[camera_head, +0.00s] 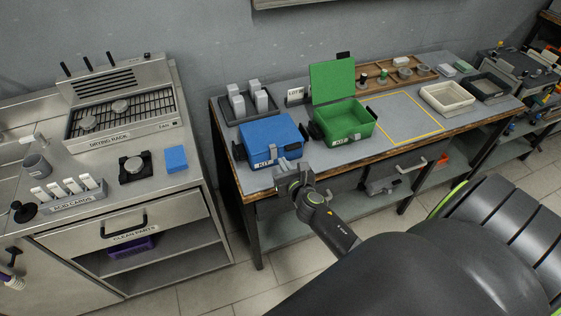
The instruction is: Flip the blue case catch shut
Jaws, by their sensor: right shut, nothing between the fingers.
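The blue case (268,132) stands on the workbench with its lid down. A KIT label is on its front face. A small grey piece (293,147) at the front edge of the lid looks like the catch; it is too small to tell its position. My right gripper (283,168) is shut and empty, just in front of the case's lower front, below that grey piece. I cannot tell whether it touches the case. My left gripper is not in view.
An open green case (345,120) stands close to the right of the blue case. The workbench's wooden front edge (400,147) runs below my gripper's side. A yellow-outlined area (405,115) is bare.

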